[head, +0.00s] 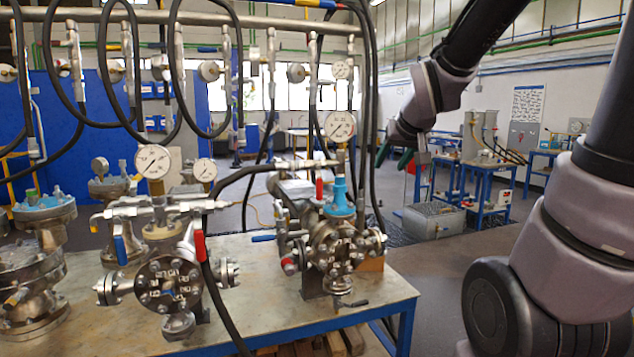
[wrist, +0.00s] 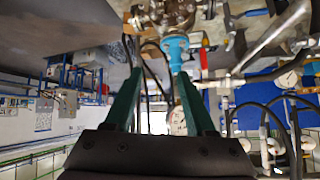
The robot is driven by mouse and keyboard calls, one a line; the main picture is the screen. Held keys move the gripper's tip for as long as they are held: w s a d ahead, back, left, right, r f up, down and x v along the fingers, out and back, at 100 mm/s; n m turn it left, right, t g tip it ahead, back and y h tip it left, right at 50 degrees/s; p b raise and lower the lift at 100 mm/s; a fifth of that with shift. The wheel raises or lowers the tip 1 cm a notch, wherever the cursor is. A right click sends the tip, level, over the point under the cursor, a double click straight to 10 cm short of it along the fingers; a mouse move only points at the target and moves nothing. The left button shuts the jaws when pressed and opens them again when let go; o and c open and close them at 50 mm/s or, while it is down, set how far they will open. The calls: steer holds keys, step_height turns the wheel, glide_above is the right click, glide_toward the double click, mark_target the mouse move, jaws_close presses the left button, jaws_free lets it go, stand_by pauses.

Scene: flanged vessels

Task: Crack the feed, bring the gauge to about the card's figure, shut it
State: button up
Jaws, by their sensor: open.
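The right flanged vessel (head: 335,250) stands on the bench with a blue fitting (head: 340,195) on top and a large dial gauge (head: 340,125) above. A red-handled valve (head: 319,188) stands beside the fitting. The left vessel (head: 168,283) carries another dial gauge (head: 153,160) and a red lever (head: 199,247). Which valve is the feed is unclear; the needles are too small to read. No card with a legible figure shows. My gripper (head: 393,157) is open and empty in the air, right of the vessels. In the wrist view, the blue fitting (wrist: 177,50) shows beyond the fingers.
Black hoses (head: 222,190) hang and loop around the vessels. Blue levers (head: 119,248) and pipework crowd the bench (head: 250,255). More flanged parts (head: 35,270) stand at left. Open floor (head: 440,265) lies right of the bench, with a metal box (head: 434,220) farther back.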

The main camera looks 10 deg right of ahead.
steer(key=w+a+f+n+t+y, duration=0.1)
steer(key=w+a+f+n, duration=0.1)
steer(key=w+f, duration=0.3)
steer(key=w+a+f+n+t+y, duration=0.1)
steer(key=w+a+f+n+t, duration=0.1)
steer(key=w, duration=0.5)
steer(key=n+t+y, duration=0.2)
steer(key=t+y, duration=0.2)
steer(key=y, duration=0.1)
glide_toward(319, 182)
steer(key=w+f, duration=0.2)
steer(key=w, duration=0.1)
steer(key=x, duration=1.1)
steer(key=shift+a, duration=0.3)
steer(key=shift+f, duration=0.1)
jaws_close()
